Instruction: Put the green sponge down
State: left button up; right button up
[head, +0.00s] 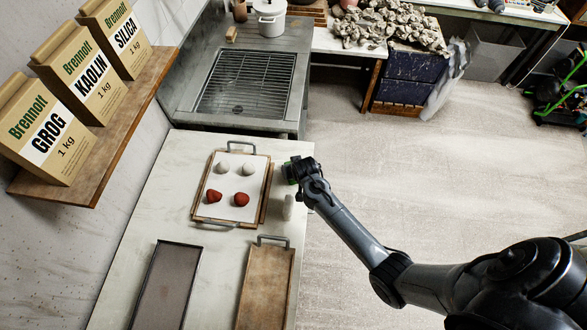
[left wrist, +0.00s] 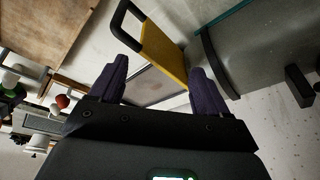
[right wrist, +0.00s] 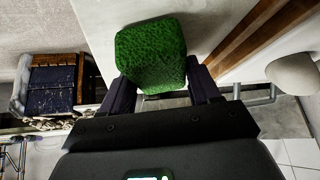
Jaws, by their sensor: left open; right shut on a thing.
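The green sponge (right wrist: 150,52) is a textured block that fills the space between the fingers of my right gripper (right wrist: 158,78). The gripper is shut on it. In the head view my right gripper (head: 292,172) is at the right edge of the pale table, just right of the tray, and only a sliver of green shows there. I cannot tell whether the sponge touches the tabletop. My left gripper (left wrist: 157,66) is open with nothing between its fingers. It is outside the head view. A yellow block with a black handle (left wrist: 163,52) lies beyond its fingertips.
A wooden tray (head: 199,196) with white paper holds two white balls (head: 222,167) and two red lumps (head: 214,196). A dark tray (head: 166,290) and a wooden board (head: 266,285) lie nearer. Pale tabletop (head: 222,262) between them is bare.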

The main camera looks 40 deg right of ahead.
jog(key=shift+f, duration=0.15)
jog(key=o, duration=1.3)
jog(key=shift+o, duration=0.5)
